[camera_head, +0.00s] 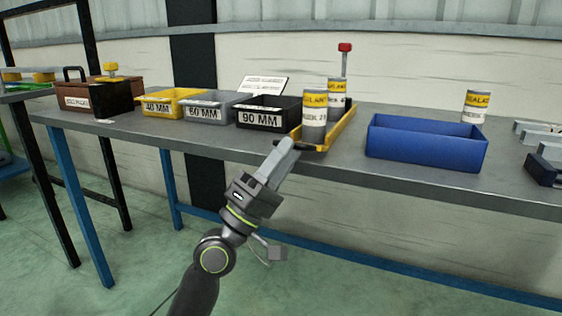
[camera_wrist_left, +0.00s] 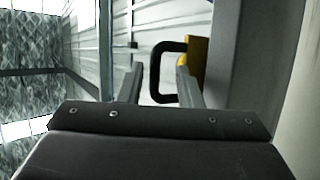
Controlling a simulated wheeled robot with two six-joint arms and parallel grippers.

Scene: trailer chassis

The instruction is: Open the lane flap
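In the left wrist view the black loop handle (camera_wrist_left: 156,72) stands out from a yellow part (camera_wrist_left: 199,50). My left gripper (camera_head: 283,147) is at the lane's front end. Its fingers are apart, with the handle's bar showing between them; I cannot tell whether they touch it. My right gripper is not in view.
A blue bin (camera_head: 425,150) is right of the lane on the grey table (camera_head: 220,140). Black (camera_head: 262,120), grey (camera_head: 205,113) and yellow (camera_head: 160,107) labelled bins stand to the left. A red-knobbed post (camera_head: 345,62) rises behind the cans. Another can (camera_head: 475,105) stands behind the blue bin.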

